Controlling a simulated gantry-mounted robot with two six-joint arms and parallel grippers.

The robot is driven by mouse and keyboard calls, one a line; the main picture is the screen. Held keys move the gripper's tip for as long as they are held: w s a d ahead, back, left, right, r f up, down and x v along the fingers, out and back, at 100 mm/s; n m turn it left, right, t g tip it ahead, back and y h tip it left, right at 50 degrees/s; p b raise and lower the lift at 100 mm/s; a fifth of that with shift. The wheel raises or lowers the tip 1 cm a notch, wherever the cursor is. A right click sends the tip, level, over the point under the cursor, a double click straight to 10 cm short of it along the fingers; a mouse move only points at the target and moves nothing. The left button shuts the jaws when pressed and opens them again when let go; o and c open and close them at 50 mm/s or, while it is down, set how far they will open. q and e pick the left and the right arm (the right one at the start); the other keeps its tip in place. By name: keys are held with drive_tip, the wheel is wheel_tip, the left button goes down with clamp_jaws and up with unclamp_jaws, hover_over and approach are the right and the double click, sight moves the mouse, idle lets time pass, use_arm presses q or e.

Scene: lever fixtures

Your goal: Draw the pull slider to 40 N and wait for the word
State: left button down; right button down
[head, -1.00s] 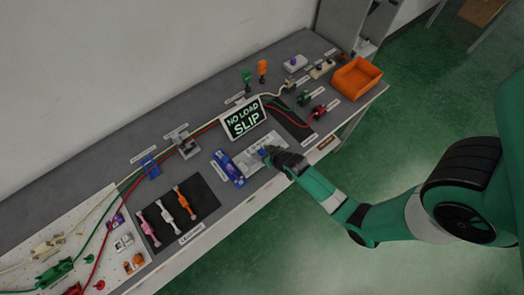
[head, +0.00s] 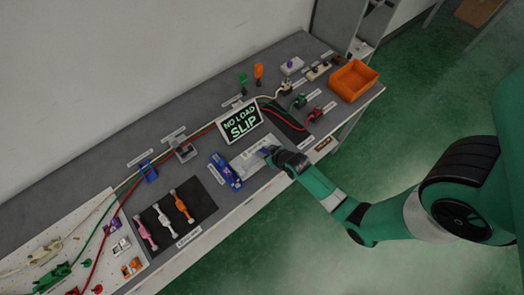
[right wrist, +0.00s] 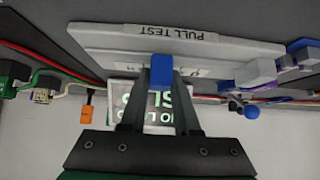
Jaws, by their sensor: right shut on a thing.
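The pull test fixture is a light grey plate (head: 248,158) lying on the bench below the display. In the right wrist view its plate (right wrist: 120,45) carries the label "PULL TEST". My right gripper (head: 270,152) is at the plate's right end. In the right wrist view the gripper (right wrist: 160,75) is shut on a blue slider handle (right wrist: 160,66), one finger on each side. The display (head: 240,122) reads "NO LOAD SLIP" in green. A force scale cannot be read. My left gripper is not in view.
A blue fixture (head: 225,172) stands just left of the plate. Three clamps in pink, white and orange lie on a dark mat (head: 197,192) at lower left. An orange bin (head: 353,80) sits at the bench's far right. Red and green cables run behind the display.

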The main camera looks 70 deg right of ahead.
drive_tip(key=c, duration=0.6)
unclamp_jaws()
drive_tip(key=shift+w+a, duration=0.1)
drive_tip(key=shift+a, duration=0.05)
drive_tip(key=shift+c, duration=0.2)
drive_tip(key=p+v, duration=0.4)
drive_tip(key=v, duration=0.7)
drive_tip(key=shift+a+r, duration=0.15)
drive_tip(key=shift+r, duration=0.05)
